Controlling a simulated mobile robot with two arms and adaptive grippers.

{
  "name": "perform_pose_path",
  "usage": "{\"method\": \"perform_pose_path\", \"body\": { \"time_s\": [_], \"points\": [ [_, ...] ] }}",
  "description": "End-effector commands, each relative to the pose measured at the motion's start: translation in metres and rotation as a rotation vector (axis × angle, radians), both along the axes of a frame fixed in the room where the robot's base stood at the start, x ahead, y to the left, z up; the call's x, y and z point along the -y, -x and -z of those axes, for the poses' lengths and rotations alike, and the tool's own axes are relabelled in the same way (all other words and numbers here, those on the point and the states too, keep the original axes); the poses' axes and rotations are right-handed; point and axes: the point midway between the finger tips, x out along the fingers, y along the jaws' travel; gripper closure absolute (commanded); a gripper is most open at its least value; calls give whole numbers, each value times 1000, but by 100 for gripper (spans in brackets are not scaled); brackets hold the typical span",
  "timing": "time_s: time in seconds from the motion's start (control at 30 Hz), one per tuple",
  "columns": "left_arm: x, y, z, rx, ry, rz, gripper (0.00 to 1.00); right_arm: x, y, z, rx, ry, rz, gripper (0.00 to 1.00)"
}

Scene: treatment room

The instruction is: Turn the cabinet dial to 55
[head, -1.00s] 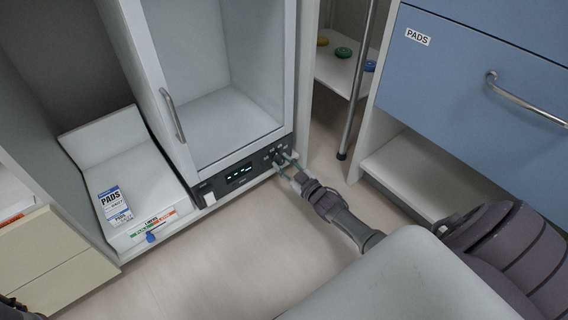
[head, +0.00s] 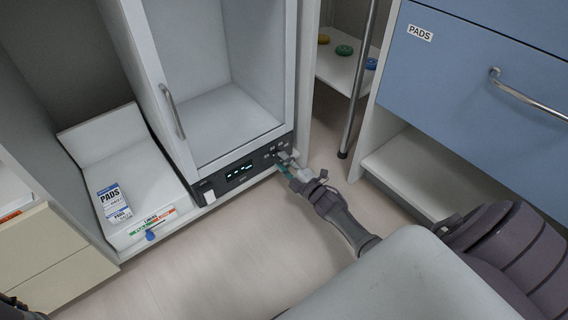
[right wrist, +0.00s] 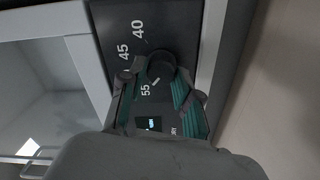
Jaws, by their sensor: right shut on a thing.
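The cabinet dial is a round black knob (right wrist: 160,68) on the dark control panel (head: 240,172) below the glass door. The white numbers 40, 45 and 55 show around it in the right wrist view. A short white mark sits on the knob's side toward 55; I cannot tell its exact reading. My right gripper (head: 284,163) is at the right end of the panel in the head view. Its teal-padded fingers (right wrist: 156,88) are shut on the dial, one on each side. In the head view the gripper hides the dial. My left gripper is not clearly in view.
The panel has a lit display (head: 239,172). The cabinet door (head: 225,80) has a metal handle. A white bin with a PADS box (head: 113,202) stands left. A metal post (head: 357,85) and a blue drawer (head: 465,75) are right. The floor in front is clear.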

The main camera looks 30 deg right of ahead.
Motion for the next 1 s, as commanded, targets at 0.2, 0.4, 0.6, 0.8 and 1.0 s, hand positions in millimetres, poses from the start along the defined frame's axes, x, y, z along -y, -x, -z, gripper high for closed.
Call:
{"method": "perform_pose_path", "body": {
  "time_s": [0.2, 0.4, 0.6, 0.8, 1.0],
  "points": [
    [0, 0, 3, 0, 0, 0, 15, -1, 1, 2, 7, 108, -1, 100],
    [0, 0, 4, 0, 0, 0, 15, -1, 1, 2, 10, 157, -1, 100],
    [0, 0, 4, 0, 0, 0, 15, -1, 1, 2, 12, 174, -1, 100],
    [0, 0, 4, 0, 0, 0, 15, -1, 1, 2, 12, 174, -1, 100],
    [0, 0, 4, 0, 0, 1, 15, -1, 1, 2, 12, 174, -1, 51]
  ]
}}
